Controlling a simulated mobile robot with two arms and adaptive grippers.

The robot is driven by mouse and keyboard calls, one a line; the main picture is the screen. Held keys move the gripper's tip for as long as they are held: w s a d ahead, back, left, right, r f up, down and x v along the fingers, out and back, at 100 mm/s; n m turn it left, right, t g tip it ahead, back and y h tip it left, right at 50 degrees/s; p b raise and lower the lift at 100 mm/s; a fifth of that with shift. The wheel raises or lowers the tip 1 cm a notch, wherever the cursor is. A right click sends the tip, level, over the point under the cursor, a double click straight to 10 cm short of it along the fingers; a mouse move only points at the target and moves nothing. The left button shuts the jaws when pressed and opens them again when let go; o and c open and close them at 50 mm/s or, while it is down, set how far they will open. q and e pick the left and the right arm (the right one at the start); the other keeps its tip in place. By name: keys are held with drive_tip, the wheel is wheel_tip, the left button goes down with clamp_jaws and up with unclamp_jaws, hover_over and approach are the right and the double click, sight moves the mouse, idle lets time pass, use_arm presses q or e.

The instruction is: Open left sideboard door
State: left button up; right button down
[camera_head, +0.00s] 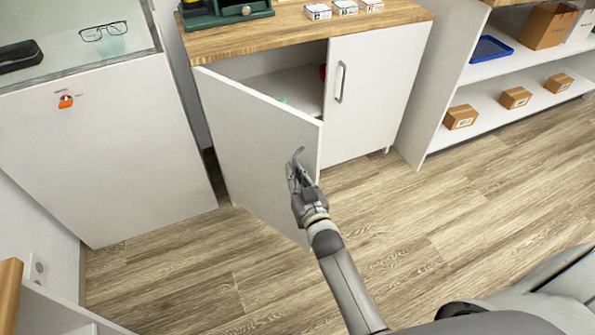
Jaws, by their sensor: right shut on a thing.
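The white sideboard (260,42) with a wooden top stands at the back centre. Its left door (250,140) is swung partway open toward me, hinged on its left side. My right gripper (297,180) is at the free edge of this door, shut on its grey handle (298,153); the fingers partly hide the handle. The right door (375,90) is closed, with its own grey handle (340,82). The cabinet inside (298,85) shows through the gap, with bits of something green and something red. My left gripper is not in view.
A white display case (100,140) with glasses (103,31) on top stands close to the open door's left. An open shelf (480,85) with small brown boxes and a blue tray (491,48) is at the right. The wooden floor (430,210) in front is clear.

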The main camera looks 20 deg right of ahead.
idle(0.3)
drive_tip(key=c, duration=1.5)
unclamp_jaws()
drive_tip(key=shift+s, duration=0.1)
drive_tip(key=s, duration=1.1)
drive_tip(key=shift+s+a, duration=0.2)
drive_tip(key=shift+s, duration=0.2)
